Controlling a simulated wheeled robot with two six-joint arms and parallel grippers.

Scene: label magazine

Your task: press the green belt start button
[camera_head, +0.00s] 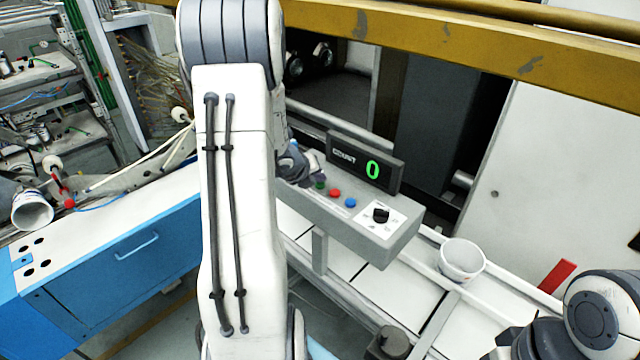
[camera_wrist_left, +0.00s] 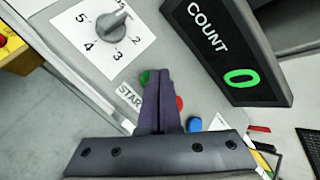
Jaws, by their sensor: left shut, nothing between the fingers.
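The green belt start button (camera_head: 320,185) is on the sloped grey control panel (camera_head: 345,222), at the left end of a button row. In the left wrist view the green button (camera_wrist_left: 145,76) shows beside a START label (camera_wrist_left: 130,97), partly hidden behind the fingertips. My left gripper (camera_head: 314,172) is shut and empty, its dark fingers over the button end of the panel. In the left wrist view my left gripper (camera_wrist_left: 158,74) has its tips right by the green button; I cannot tell whether they touch it. My right gripper is not visible.
A red button (camera_head: 335,192), a blue button (camera_head: 350,202) and a black knob (camera_head: 381,215) share the panel. The count display (camera_head: 365,160) behind them reads 0. A white cup (camera_head: 462,260) stands to the right. A blue cabinet (camera_head: 120,265) is at left.

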